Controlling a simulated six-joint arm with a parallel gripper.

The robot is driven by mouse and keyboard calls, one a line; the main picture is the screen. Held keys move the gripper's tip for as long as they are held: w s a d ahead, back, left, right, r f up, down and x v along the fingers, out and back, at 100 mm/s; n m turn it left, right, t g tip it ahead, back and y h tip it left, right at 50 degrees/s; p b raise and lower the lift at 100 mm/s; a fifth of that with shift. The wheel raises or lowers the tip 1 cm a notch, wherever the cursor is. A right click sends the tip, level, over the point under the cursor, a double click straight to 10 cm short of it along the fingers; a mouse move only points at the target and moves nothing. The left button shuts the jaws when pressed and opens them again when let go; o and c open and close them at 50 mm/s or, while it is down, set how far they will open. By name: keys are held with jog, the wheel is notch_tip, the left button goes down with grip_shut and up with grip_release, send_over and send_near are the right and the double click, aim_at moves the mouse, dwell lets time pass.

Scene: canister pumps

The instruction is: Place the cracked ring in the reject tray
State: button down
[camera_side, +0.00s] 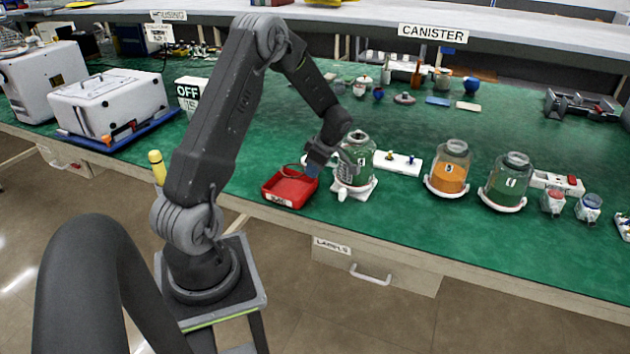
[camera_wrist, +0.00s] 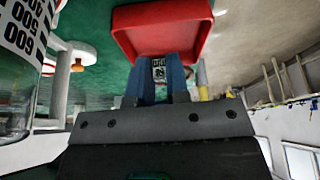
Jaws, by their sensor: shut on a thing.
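The red reject tray (camera_side: 289,188) sits at the bench's front edge, and its red rim also shows at the top of the wrist view (camera_wrist: 204,36). My gripper (camera_side: 312,171) points down at the tray's right side, its blue fingers near the rim. In the wrist view the two blue fingers (camera_wrist: 159,80) stand a little apart in front of the tray. A thin dark ring (camera_side: 286,167) shows as an arc at the fingers, over the tray. My gripper is shut on it. Its crack cannot be made out, and the ring is not clear in the wrist view.
A green-filled canister pump (camera_side: 358,160) stands close to the right of my gripper. An orange canister (camera_side: 451,170) and another green canister (camera_side: 508,180) stand farther right. A yellow bottle (camera_side: 157,167) is left of my arm. The bench behind the tray is mostly clear.

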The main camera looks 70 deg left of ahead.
jog(key=shift+w+d+f, duration=0.1)
jog(key=shift+f, duration=0.95)
jog(key=shift+w+f, duration=0.1)
jog(key=shift+f, duration=0.95)
jog(key=shift+f, duration=0.25)
jog(key=c, duration=1.1)
grip_release()
jog(key=shift+r, duration=0.15)
